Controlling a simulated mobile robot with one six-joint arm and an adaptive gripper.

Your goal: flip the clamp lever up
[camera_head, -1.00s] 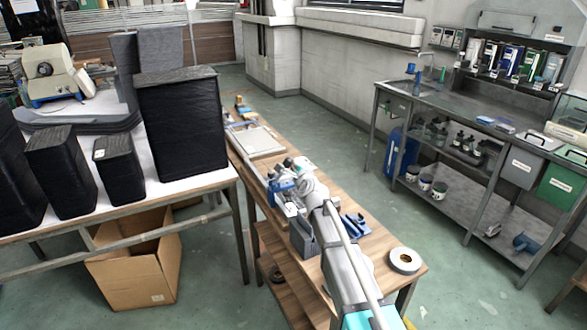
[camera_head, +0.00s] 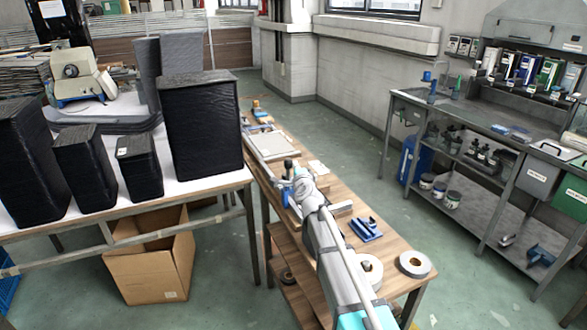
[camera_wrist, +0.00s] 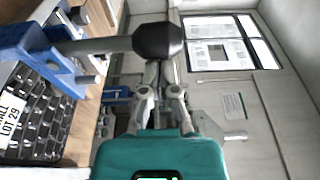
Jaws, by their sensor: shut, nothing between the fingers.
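The clamp lever is a grey bar ending in a black knob (camera_wrist: 158,42), at the top of the wrist view. The bar runs left, roughly level in the picture, to the blue clamp frame (camera_wrist: 40,45). My gripper (camera_wrist: 163,75) is shut and empty, with its fingertips close to the knob. I cannot tell whether they touch it. A dark textured panel (camera_wrist: 42,120) with a white lot label lies beside the clamp. In the head view my arm covers much of the clamp area, and a small blue part (camera_head: 287,196) shows beside it.
The narrow wooden bench (camera_head: 400,243) holds a blue block-like tool (camera_head: 366,230), a tape roll (camera_head: 415,264) and a light flat board (camera_head: 272,146). Tall black stacks (camera_head: 202,125) stand on the left table. Green floor separates the bench from the grey workstation (camera_head: 470,125).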

